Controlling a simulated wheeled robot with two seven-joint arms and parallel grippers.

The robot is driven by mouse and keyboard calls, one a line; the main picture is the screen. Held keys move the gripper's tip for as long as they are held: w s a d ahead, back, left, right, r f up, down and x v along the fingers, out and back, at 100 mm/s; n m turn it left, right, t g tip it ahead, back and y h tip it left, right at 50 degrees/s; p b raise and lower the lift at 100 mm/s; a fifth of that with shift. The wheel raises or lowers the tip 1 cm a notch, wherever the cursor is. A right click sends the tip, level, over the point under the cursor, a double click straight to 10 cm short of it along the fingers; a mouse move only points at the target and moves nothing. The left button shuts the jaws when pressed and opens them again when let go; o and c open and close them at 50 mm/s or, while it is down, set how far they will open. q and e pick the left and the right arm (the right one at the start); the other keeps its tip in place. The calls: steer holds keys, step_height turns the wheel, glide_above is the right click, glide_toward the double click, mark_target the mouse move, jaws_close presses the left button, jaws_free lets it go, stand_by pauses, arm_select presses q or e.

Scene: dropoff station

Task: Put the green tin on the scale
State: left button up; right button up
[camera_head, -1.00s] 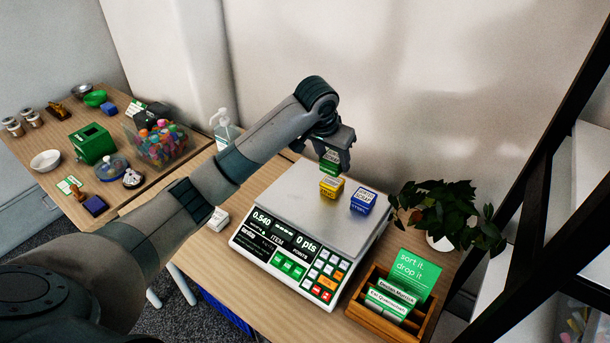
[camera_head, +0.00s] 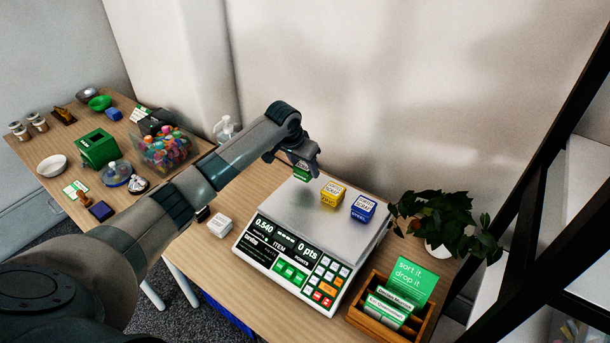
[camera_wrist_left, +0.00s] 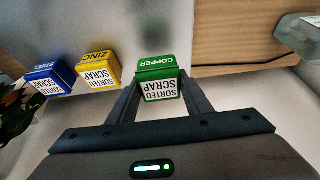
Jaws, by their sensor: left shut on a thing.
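The green tin (camera_head: 301,170), with a white label, is held between the fingers of my left gripper (camera_head: 305,163) above the far left part of the scale plate. In the left wrist view the green tin (camera_wrist_left: 159,80) reads COPPER and sits between the two fingers (camera_wrist_left: 158,97). The scale (camera_head: 308,212) has a flat silver plate and a front panel showing 0.540 and 0 pts. A yellow tin (camera_head: 332,194) and a blue tin (camera_head: 363,208) stand on the plate, right of the green tin. My right gripper is not in view.
A potted plant (camera_head: 445,222) stands right of the scale, and a wooden card box (camera_head: 390,312) is at front right. A small white box (camera_head: 220,225) lies left of the scale. A second table (camera_head: 60,142) at left holds a bin of colourful things (camera_head: 168,150) and bowls.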

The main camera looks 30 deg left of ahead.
mark_target(305, 176)
arm_select(q)
steer(key=shift+f+p, duration=0.75)
steer(key=shift+f, duration=1.2)
steer(key=shift+f, duration=0.15)
steer(key=o, duration=1.2)
steer(key=shift+c, duration=0.2)
steer(key=b+v, duration=0.2)
steer(key=v, duration=1)
